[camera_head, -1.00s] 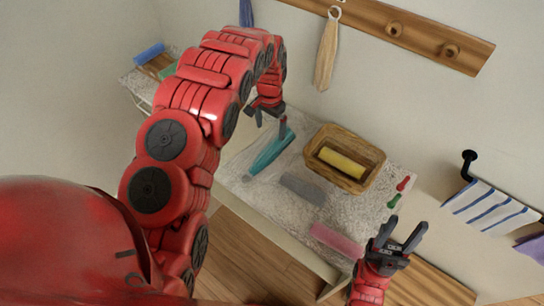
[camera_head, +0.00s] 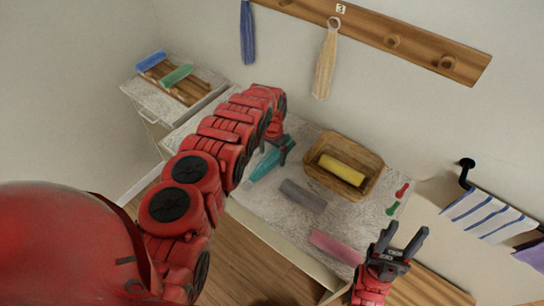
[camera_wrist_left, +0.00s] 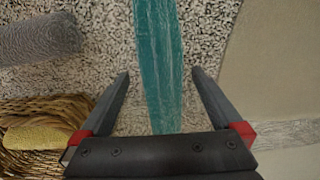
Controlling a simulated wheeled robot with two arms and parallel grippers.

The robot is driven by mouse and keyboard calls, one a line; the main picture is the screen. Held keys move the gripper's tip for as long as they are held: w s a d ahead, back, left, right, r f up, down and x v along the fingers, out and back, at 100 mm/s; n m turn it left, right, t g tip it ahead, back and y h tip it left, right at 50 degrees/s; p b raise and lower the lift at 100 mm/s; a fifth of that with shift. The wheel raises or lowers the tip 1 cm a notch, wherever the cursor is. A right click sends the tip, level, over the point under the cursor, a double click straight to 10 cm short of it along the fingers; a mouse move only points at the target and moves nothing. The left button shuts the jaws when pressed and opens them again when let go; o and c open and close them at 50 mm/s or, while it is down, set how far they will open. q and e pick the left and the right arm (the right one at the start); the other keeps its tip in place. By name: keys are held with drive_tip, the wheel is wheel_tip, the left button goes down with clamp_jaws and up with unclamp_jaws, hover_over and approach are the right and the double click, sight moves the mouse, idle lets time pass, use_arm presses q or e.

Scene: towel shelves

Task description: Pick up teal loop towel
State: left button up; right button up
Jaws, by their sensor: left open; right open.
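The teal loop towel (camera_head: 268,164) lies on the speckled counter, partly hidden behind my left arm in the head view. In the left wrist view the teal towel (camera_wrist_left: 158,55) runs lengthwise between the open fingers of my left gripper (camera_wrist_left: 162,85). The fingers are on either side of it with gaps, not closed on it. In the head view my left gripper (camera_head: 285,146) is over the towel's far end. My right gripper (camera_head: 402,240) is open and empty near the counter's front right corner.
A wicker basket (camera_head: 313,180) with a yellow rolled towel (camera_head: 342,169) stands right of the teal towel. Grey (camera_head: 303,195) and pink (camera_head: 336,247) towels lie in front. A peg rail (camera_head: 375,30) holds hanging towels. A side cabinet (camera_head: 150,95) carries blue and green rolls.

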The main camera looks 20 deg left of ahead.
use_arm(q)
drive_tip(key=shift+f, duration=0.75)
drive_tip(key=c, duration=1.4)
drive_tip(key=shift+r, duration=0.15)
